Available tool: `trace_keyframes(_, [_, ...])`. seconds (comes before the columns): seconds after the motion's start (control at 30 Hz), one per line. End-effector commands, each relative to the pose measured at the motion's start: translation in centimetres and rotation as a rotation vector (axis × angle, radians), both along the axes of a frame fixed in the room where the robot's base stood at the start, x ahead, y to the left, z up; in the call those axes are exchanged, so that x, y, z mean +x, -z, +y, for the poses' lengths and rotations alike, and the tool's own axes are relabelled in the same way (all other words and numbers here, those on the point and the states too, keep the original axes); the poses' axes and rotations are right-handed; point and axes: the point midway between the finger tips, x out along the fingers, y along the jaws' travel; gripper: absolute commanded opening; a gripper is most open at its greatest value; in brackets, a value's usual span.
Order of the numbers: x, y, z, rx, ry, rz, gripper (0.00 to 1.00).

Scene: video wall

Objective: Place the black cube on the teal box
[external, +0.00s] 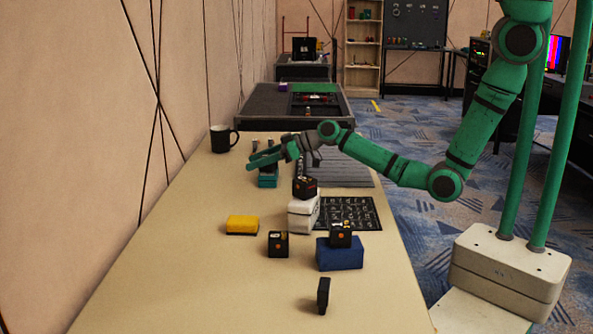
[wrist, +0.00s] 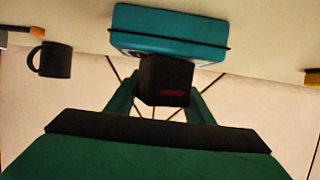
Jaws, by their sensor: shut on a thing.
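The teal box (external: 267,182) stands on the table towards its far left. It shows large at the top of the wrist view (wrist: 172,30), with a dark band around it. My green gripper (external: 264,158) is right at the teal box in the external view. In the wrist view my gripper (wrist: 163,90) is shut on a black cube (wrist: 164,78) with a red mark on one face. The held cube overlaps the teal box's edge in the wrist view; I cannot tell whether they touch. In the external view the held cube is mostly hidden by the gripper.
A black mug (external: 222,139) stands left of the teal box. Nearer are a white box (external: 302,216) with a black cube on it, a yellow box (external: 242,225), a loose black cube (external: 278,244), a blue box (external: 340,258) bearing another, and an upright black piece (external: 323,295).

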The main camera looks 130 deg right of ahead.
Motion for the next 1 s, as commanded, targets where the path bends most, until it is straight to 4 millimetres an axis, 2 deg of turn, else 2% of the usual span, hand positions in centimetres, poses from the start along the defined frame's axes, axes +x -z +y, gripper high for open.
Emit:
trace_keyframes(0.3, [0.0, 0.2, 0.0, 0.000, 0.000, 0.000, 0.24])
trace_keyframes(0.33, [0.0, 0.2, 0.0, 0.000, 0.000, 0.000, 0.52])
trace_keyframes(0.4, [0.0, 0.2, 0.0, -0.001, 0.000, -0.001, 0.67])
trace_keyframes(0.77, [0.0, -0.2, 0.0, -0.002, 0.000, -0.001, 0.67])
trace_keyframes(1.0, [-2.2, -1.3, 2.3, -0.002, 0.000, 0.001, 0.67])
